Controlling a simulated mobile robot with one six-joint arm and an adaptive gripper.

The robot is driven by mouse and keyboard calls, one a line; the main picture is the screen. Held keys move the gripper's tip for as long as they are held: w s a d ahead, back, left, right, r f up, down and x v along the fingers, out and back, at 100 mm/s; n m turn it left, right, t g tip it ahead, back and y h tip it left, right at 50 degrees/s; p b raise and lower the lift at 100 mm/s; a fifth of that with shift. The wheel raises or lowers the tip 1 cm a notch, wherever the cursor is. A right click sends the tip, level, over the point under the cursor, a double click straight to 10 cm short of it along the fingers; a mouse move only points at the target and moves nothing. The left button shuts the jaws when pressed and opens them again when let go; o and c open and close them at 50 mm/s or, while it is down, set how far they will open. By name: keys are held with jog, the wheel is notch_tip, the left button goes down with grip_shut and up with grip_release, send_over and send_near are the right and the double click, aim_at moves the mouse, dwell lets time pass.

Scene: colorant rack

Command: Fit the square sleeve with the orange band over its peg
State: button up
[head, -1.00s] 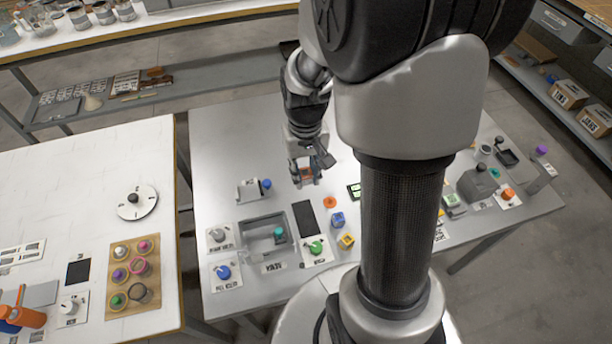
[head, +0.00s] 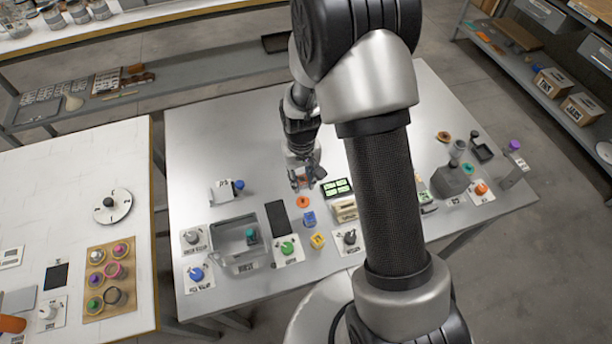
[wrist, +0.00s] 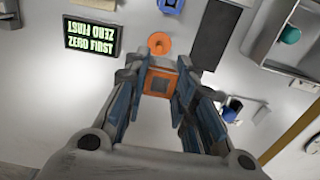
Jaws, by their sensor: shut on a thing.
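My gripper (wrist: 160,95) is shut on the square sleeve with the orange band (wrist: 160,84), which shows between the fingertips in the wrist view with a square opening in its face. In the head view my gripper (head: 302,182) is over the table, and the sleeve there is mostly hidden by the fingers. An orange round piece with a small raised middle (wrist: 159,43), seemingly the peg on its base, lies just beyond the sleeve; it also shows in the head view (head: 303,202). The sleeve is apart from it in the picture; its height above the table is hard to tell.
A lit display reading "ZERO FIRST" (wrist: 90,36) stands left of the orange piece. A dark pad (wrist: 221,32) and a grey tray (head: 238,268) lie nearby. A blue block (head: 309,220) and a yellow block (head: 317,240) sit nearer me.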

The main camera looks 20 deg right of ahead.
aim_at(303, 197)
jog(key=shift+f, duration=0.1)
jog(key=shift+f+b, duration=2.2)
jog(key=shift+f, duration=0.6)
jog(key=shift+f+b, duration=1.45)
jog(key=shift+f, duration=0.5)
jog(key=o, duration=0.9)
jog(key=shift+r, duration=0.1)
